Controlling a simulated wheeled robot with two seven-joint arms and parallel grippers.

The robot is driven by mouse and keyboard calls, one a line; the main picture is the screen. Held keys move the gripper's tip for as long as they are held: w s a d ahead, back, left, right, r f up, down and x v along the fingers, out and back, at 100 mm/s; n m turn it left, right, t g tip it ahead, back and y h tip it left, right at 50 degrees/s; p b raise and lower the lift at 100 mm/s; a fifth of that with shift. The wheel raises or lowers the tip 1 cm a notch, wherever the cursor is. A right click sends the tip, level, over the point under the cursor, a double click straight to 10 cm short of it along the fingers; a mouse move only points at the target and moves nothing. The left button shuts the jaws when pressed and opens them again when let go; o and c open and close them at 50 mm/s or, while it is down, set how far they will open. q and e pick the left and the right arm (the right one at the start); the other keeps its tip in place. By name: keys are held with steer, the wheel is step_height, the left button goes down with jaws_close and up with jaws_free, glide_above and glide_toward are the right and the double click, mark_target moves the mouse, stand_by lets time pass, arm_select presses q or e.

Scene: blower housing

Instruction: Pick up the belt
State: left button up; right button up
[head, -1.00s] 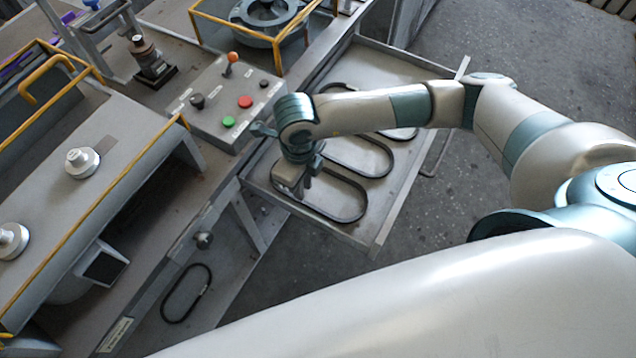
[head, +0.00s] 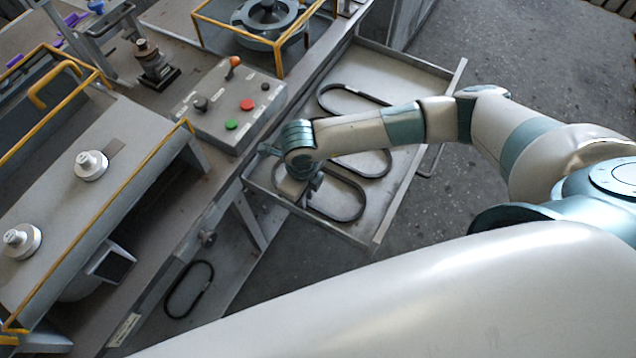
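Several black oval belts lie in the open metal tray (head: 392,218). The nearest belt (head: 355,212) lies at the tray's front end, and its left end is partly hidden by my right gripper. A middle belt (head: 385,170) is partly covered by my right arm, and a far belt (head: 335,88) lies further back. Another belt (head: 190,290) lies on a lower shelf at the bottom left. My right gripper (head: 303,200) points down at the left end of the nearest belt. Its fingers are small and partly hidden, so I cannot tell whether they hold it. My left gripper is out of view.
A control box (head: 230,108) with red and green buttons stands just left of the tray. A yellow-framed fixture (head: 270,20) holds a round grey housing at the top. A grey machine with a yellow rail (head: 110,240) fills the left.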

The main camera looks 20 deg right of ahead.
steer(key=shift+f, duration=0.15)
steer(key=shift+c, duration=0.7)
jaws_close()
steer(key=shift+r, duration=0.2)
steer(key=shift+r+b, duration=0.4)
steer(key=shift+r, duration=0.2)
step_height(320, 180, up, 8)
steer(key=b, duration=0.2)
steer(key=shift+r, duration=0.25)
steer(key=shift+r, duration=0.1)
